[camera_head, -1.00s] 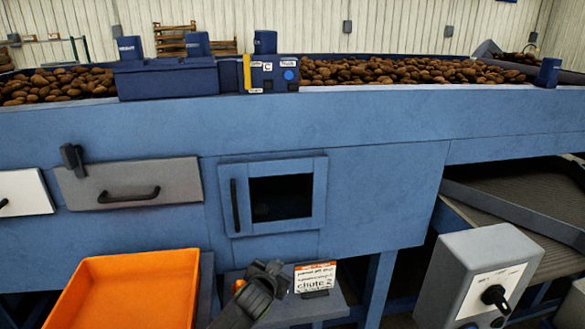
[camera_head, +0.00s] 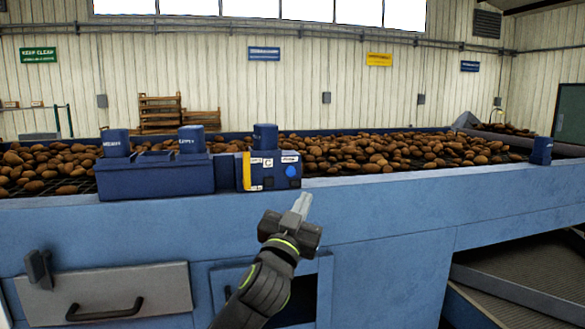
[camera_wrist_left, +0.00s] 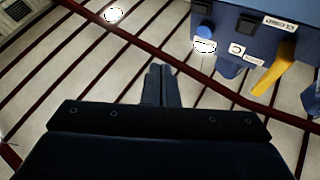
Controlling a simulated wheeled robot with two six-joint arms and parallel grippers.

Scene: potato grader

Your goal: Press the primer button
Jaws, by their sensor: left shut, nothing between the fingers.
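A blue box with a yellow edge (camera_head: 250,172) stands on the top rail of the grader. A round blue button (camera_head: 291,171) is on its right front face, under a small white label too small to read. The box shows upside down at the upper right of the left wrist view, with the button (camera_wrist_left: 205,29) at its left. My left gripper (camera_head: 303,198) is shut and empty, pointing up, just below and slightly right of the button in the head view. It also shows in the left wrist view (camera_wrist_left: 160,70), apart from the button. My right gripper is not in view.
Potatoes (camera_head: 375,152) lie on the belt behind the rail. A dark blue unit with upright blocks (camera_head: 150,176) stands left of the box. Below are a grey drawer (camera_head: 130,290) and a square blue-framed opening (camera_head: 322,285), partly hidden by my arm.

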